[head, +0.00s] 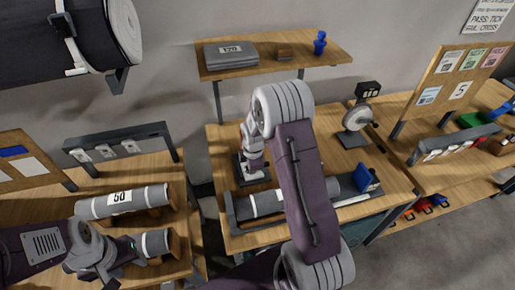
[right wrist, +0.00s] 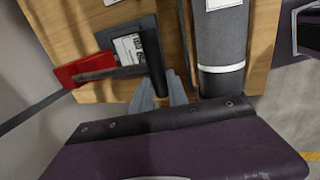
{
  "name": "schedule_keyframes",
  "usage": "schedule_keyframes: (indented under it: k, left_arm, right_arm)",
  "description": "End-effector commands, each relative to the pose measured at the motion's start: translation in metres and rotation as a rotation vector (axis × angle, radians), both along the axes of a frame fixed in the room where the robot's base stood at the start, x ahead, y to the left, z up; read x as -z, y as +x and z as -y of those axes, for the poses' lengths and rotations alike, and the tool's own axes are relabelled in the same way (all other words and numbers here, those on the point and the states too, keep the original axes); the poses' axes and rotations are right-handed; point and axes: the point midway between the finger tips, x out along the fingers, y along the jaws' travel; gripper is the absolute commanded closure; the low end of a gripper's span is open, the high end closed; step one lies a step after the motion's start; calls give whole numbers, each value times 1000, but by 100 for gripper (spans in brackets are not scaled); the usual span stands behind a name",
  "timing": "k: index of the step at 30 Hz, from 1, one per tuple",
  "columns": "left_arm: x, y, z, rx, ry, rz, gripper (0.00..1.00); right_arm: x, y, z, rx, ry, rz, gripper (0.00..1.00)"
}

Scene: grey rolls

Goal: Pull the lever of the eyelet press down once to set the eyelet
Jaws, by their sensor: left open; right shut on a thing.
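The eyelet press stands on a dark base (head: 243,172) at the left end of the middle bench, mostly hidden behind my right arm and wrist. In the right wrist view, my right gripper (right wrist: 161,92) is shut on a dark upright bar (right wrist: 152,58), which looks like the press lever. A dark plate with a white label (right wrist: 130,48) and a red part (right wrist: 84,70) lie beside the bar. How far down the lever is, I cannot tell. My left gripper (head: 126,248) is open and empty at the lower left, close to a short grey roll (head: 155,242).
A long grey roll (head: 265,201) lies in a dark trough along the middle bench; it also shows in the right wrist view (right wrist: 222,70). A roll marked 50 (head: 122,199) lies on the left bench. A shelf (head: 290,62) hangs behind.

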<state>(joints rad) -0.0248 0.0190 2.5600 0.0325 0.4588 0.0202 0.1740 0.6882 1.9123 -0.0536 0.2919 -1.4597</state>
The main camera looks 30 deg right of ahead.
Motion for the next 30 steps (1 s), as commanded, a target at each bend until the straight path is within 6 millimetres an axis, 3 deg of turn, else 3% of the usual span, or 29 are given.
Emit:
schedule_keyframes:
  k: [15, 16, 18, 19, 26, 30]
  left_arm:
    - [8, 0, 0, 0, 0, 0, 54]
    - [8, 0, 0, 0, 0, 0, 54]
    - [6, 0, 0, 0, 0, 0, 54]
    - [6, 0, 0, 0, 0, 0, 54]
    - [6, 0, 0, 0, 0, 0, 54]
    - [9, 0, 0, 0, 0, 0, 54]
  right_arm:
    - [13, -2, 0, 0, 1, -8, 96]
    - [13, -2, 0, 0, 2, -7, 77]
    - [11, -1, 0, 0, 2, -7, 58]
    - [11, -1, 0, 0, 1, -6, 55]
    - [10, -1, 0, 0, 1, -5, 55]
    - [-3, -3, -1, 1, 0, 0, 55]
